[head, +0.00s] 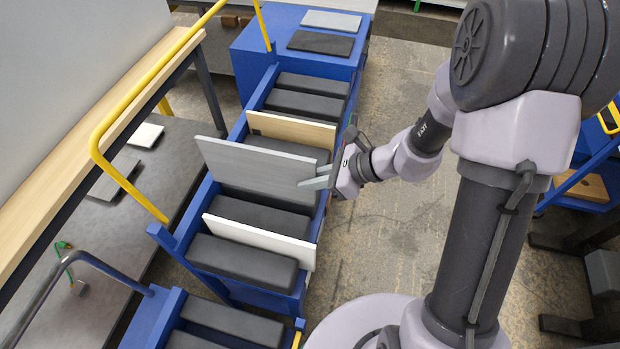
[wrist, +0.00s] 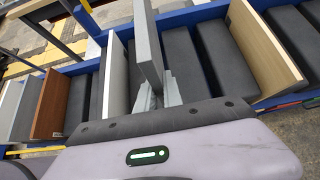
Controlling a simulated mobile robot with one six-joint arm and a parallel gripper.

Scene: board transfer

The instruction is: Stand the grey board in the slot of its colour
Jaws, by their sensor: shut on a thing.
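The grey board (head: 250,166) stands upright over the rack of dark padded blocks, higher than the boards beside it. My gripper (head: 317,182) is shut on its right end; the wrist view also shows the grey board (wrist: 148,45) between the fingers (wrist: 160,92). The blue rack (head: 168,238) holds a tan wooden board (head: 292,130) on the far side and a white board (head: 258,241) on the near side. Padded blocks lie between the boards. The grey board's lower edge is hidden, so I cannot tell whether it is in a slot.
A blue table (head: 255,62) behind the rack bears a light board (head: 331,20) and a dark board (head: 320,43) lying flat. A yellow rail (head: 100,135) runs along the left. A brown board (wrist: 52,103) stands farther left in the wrist view. Floor right of the rack is clear.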

